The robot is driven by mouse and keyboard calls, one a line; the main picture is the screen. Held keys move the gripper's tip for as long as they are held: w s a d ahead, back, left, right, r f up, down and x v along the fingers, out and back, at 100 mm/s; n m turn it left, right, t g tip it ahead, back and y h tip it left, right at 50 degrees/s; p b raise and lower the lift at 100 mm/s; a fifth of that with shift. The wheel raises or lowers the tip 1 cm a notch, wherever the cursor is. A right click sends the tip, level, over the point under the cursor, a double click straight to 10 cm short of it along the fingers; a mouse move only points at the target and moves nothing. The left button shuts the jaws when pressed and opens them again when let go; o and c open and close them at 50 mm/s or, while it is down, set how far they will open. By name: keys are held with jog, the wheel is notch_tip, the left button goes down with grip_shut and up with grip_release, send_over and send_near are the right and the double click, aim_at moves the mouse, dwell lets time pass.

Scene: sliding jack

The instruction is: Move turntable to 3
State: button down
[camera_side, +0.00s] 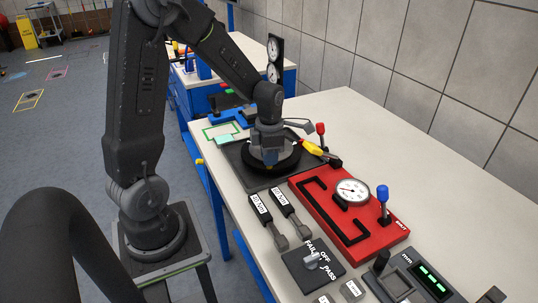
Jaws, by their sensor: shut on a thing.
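The turntable (288,164) is a round black disc on a dark square base plate (235,151) on the bench. My gripper (269,163) is over the middle of the disc, pointing down, and shut on a grey part at its centre. The fingertips and the held part are small and partly hidden by the gripper body. A small yellow spot shows low at the front of the disc. No position number on the turntable can be read in this view.
A red panel (376,238) with a dial gauge (352,190) and a blue-knobbed lever (383,195) lies to the right. Two labelled tools (262,211) and a FAIL/OFF/PASS switch box (312,263) are in front. The bench's back right is clear.

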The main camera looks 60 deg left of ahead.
jog(key=shift+w, duration=0.1)
jog(key=c, duration=1.1)
grip_release()
jog(key=shift+o, duration=0.2)
jog(key=shift+r, duration=0.15)
notch_tip(320, 180, up, 14)
jog(key=shift+f, duration=0.2)
notch_tip(320, 180, up, 8)
